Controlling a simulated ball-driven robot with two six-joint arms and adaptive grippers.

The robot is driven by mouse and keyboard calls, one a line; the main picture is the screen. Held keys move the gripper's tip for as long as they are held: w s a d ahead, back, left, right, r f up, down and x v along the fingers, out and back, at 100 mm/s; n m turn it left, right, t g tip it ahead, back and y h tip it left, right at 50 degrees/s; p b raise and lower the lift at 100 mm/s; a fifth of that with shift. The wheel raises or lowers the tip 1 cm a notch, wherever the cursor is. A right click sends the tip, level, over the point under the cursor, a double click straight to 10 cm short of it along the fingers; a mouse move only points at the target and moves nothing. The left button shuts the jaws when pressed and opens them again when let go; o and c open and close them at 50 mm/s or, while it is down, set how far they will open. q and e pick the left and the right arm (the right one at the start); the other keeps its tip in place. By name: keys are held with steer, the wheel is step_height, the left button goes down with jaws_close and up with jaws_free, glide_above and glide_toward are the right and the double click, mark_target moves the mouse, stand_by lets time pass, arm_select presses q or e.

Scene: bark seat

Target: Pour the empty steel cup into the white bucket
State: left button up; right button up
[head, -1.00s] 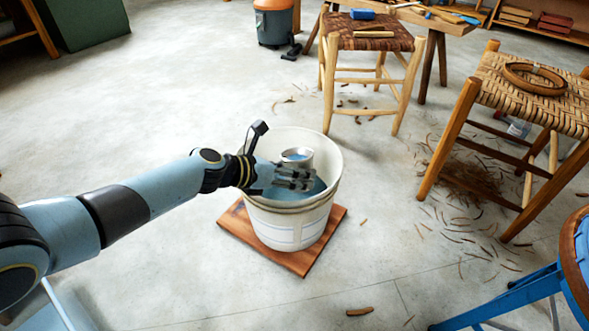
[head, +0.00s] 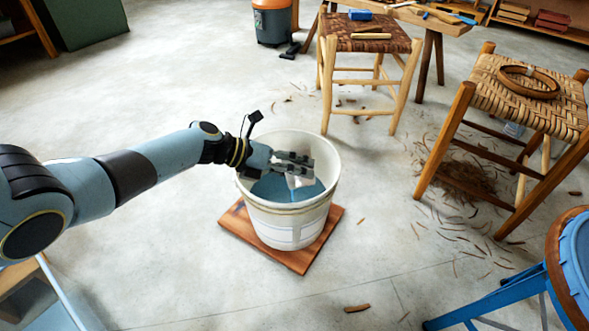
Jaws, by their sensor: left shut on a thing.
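The white bucket (head: 290,221) stands upright on a wooden board (head: 262,245) on the floor, with blue liquid (head: 285,190) inside. My left gripper (head: 300,167) reaches over the bucket's left rim and is shut on the steel cup (head: 300,181). The cup is within the bucket's opening, above the liquid, and looks tipped. The gripper fingers hide most of it, so I cannot see into it. My right gripper is not in view.
A blue stool (head: 500,303) is at the lower right. Bark shavings (head: 465,180) litter the floor at right. The floor (head: 130,110) behind my left arm is clear.

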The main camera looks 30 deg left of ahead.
mark_target(293, 151)
arm_select(q)
steer(key=shift+w+r+n+g+h+p, duration=0.1)
steer(key=shift+r+n+g+h+p, duration=0.2)
steer(key=shift+r+n+h+p, duration=0.3)
steer(key=shift+w+a+r+n+g+h, duration=0.2)
steer(key=shift+r+n+g+h, duration=0.1)
steer(key=shift+r+n+g, duration=0.15)
steer(key=shift+a+r+n+h, duration=0.1)
steer(key=shift+r+n+h, duration=0.15)
steer(key=shift+n+h, duration=0.25)
steer(key=shift+w+a+r+g, duration=0.1)
steer(key=shift+r+g, duration=0.05)
steer(key=shift+g, duration=0.1)
steer(key=shift+a+r+n+h+b, duration=0.1)
steer(key=shift+r+n+h+b, duration=0.2)
steer(key=shift+n+h, duration=0.3)
steer(key=shift+w, duration=0.1)
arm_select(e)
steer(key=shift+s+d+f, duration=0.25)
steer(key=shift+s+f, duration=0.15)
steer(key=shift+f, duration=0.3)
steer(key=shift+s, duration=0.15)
